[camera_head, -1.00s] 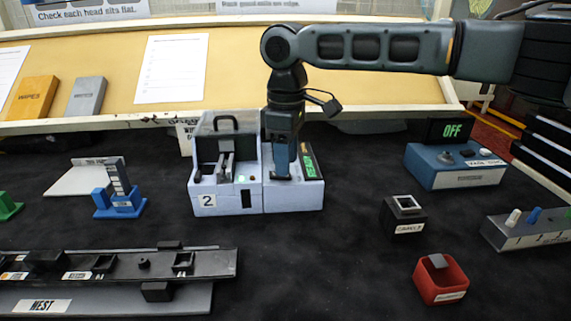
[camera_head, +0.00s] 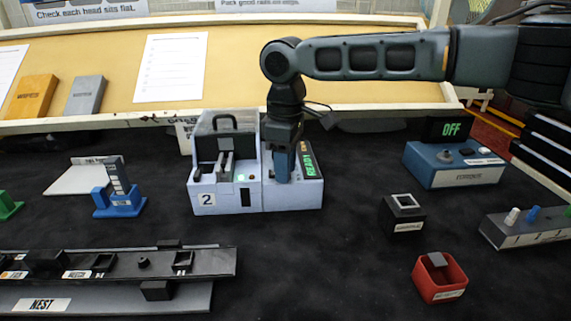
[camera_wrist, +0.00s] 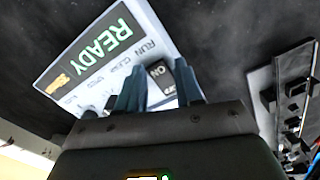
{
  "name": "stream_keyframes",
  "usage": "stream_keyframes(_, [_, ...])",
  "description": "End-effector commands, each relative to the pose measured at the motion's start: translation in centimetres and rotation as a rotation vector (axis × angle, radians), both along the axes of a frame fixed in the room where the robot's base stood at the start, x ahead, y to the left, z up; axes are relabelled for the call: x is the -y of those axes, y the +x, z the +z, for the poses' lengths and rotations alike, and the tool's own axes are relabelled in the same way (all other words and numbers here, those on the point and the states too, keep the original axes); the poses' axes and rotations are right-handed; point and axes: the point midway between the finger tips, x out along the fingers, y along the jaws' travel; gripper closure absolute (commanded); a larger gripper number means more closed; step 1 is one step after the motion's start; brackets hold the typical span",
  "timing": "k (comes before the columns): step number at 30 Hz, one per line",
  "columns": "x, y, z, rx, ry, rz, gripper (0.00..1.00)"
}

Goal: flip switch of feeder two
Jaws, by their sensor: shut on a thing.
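Feeder two (camera_head: 228,200) is a pale box with a "2" label, standing on the dark table in the head view. Its right section carries a slanted panel with a green READY display (camera_head: 309,164). That display is large at the upper left of the wrist view (camera_wrist: 105,45). My gripper (camera_head: 282,178) is down at this panel, left of the display. In the wrist view its two blue-grey fingers (camera_wrist: 160,88) stand on either side of the ON/OFF plate (camera_wrist: 158,70). My gripper is shut on the switch there; the switch itself is mostly hidden by the fingers.
A blue box with an OFF display (camera_head: 455,168) stands to the right. A dark holder (camera_head: 405,225) and a red bin (camera_head: 440,285) are at front right. A blue stand (camera_head: 120,207) is at left, and a long black rail (camera_head: 210,262) at front left. Table between is clear.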

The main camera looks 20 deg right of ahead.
Motion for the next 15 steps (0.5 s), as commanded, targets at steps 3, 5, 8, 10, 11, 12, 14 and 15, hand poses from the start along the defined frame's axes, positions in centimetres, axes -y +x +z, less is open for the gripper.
stream_keyframes(3, [-0.26,-0.03,0.35,-0.01,-0.018,0.002,0.95])
stream_keyframes(5, [-0.43,-0.01,0.53,-0.019,-0.04,0.003,0.95])
stream_keyframes(8, [-0.64,0.04,0.74,-0.039,-0.099,0.003,0.95])
stream_keyframes(10, [-0.79,0.08,0.75,-0.054,-0.143,0.002,0.95])
stream_keyframes(11, [-0.84,0.09,0.74,-0.06,-0.163,0.003,0.95])
stream_keyframes(12, [-0.91,0.12,0.73,-0.067,-0.187,0.003,0.95])
stream_keyframes(14, [-0.99,0.15,0.64,-0.077,-0.219,0.003,0.95])
stream_keyframes(15, [-0.97,0.19,0.6,-0.082,-0.239,0.002,0.95])
